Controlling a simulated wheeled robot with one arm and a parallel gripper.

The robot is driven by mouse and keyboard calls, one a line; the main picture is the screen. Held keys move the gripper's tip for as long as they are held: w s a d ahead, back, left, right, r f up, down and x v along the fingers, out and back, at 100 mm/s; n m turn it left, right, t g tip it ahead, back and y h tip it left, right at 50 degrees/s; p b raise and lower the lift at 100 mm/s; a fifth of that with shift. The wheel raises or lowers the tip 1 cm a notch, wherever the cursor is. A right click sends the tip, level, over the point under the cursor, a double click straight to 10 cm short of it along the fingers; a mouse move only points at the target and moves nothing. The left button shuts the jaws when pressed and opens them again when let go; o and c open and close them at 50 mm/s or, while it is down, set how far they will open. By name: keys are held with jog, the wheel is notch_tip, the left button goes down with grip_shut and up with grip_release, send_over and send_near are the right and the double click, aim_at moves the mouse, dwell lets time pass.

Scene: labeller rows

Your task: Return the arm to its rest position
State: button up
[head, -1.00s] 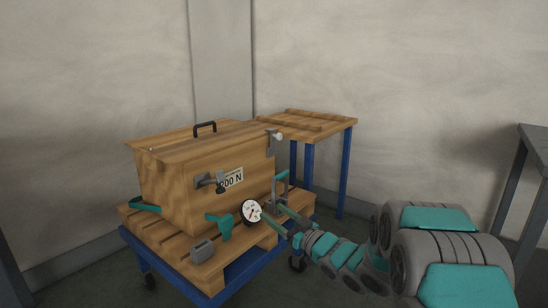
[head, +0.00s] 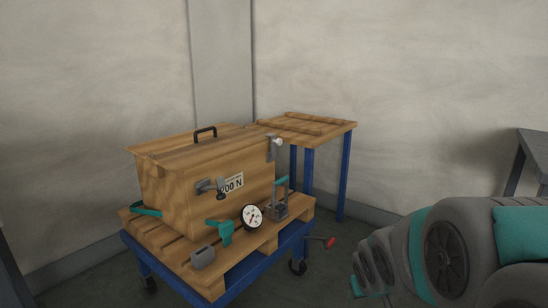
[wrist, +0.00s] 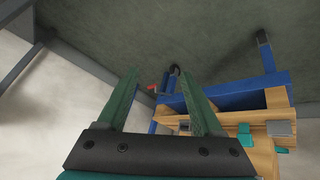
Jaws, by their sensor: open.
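My gripper (wrist: 160,88) is open in the wrist view, its two green fingers spread apart with nothing held between them. In the head view my arm is folded back at the lower right, clear of the cart; the fingers cannot be made out there. The blue-framed cart (head: 188,284) carries a wooden pallet and a wooden box (head: 165,195) with a black handle, a latch and a "200 N" label. The cart also shows beyond the fingers in the wrist view (wrist: 215,92).
A red-tipped tool (head: 329,243) is beside the cart. A wooden-topped table (head: 325,129) stands behind; a grey table (head: 534,150) stands right.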

jog(key=s+a+g, duration=0.2)
jog(key=s+g, duration=0.2)
jog(key=s, duration=1)
jog(key=s+a+m+g+y, duration=0.1)
jog(key=s+a+g, duration=0.2)
jog(key=s, duration=1.1)
jog(key=shift+s+a+r+g+y+p, duration=0.25)
jog(key=shift+r+g+y+p, duration=0.1)
jog(key=shift+g+p, duration=0.15)
